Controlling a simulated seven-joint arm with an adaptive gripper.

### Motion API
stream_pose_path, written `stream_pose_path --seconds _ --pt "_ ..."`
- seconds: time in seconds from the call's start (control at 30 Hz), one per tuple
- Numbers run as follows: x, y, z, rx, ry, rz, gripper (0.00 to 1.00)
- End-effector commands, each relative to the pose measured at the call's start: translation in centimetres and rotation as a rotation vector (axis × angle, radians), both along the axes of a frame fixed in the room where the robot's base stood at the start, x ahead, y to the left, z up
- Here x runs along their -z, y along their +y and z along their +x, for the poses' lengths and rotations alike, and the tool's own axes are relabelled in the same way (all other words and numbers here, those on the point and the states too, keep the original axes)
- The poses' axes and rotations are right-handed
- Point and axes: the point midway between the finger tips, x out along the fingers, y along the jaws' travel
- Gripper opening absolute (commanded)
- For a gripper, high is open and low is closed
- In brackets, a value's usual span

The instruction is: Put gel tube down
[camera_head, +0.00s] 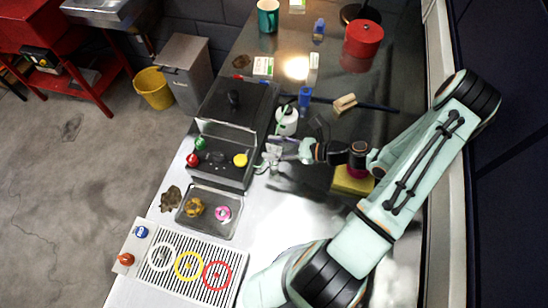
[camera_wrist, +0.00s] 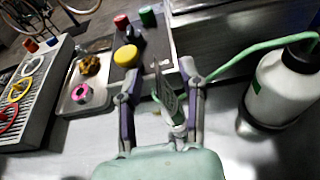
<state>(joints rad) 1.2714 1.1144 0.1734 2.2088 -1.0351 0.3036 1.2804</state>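The gel tube (camera_wrist: 168,97) is a pale tube with a printed grey label. In the wrist view it is between my two fingers, close to the right finger, its flat end up and its narrow end toward my palm. My gripper (camera_wrist: 159,72) has its fingers spread, with a gap between the left finger and the tube. In the head view my gripper (camera_head: 268,160) is low over the bench, just right of the black toolbox. The tube is small there, and whether its base touches the bench is unclear.
A white bottle with a green spout (camera_wrist: 285,88) stands close to the right of my gripper. A metal tray (camera_head: 208,231) and a ribbed rack with rings (camera_head: 150,275) lie nearer. Bare bench is at the right of the tray.

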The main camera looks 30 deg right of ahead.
Motion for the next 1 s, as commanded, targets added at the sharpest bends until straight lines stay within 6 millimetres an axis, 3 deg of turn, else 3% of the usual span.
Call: stream_pose_path --seconds 0.03,0.1,0.6,0.77,1.0 --pt "0.0 0.0 0.0 0.000 0.000 0.000 0.22" --pt "0.0 0.0 0.0 0.000 0.000 0.000 0.00" --pt "-0.5 0.0 0.0 0.000 0.000 0.000 0.00" --pt "-2.7 0.0 0.0 -0.001 -0.001 -0.003 0.00" --pt "-7.6 0.0 0.0 -0.001 -0.001 -0.006 0.00"
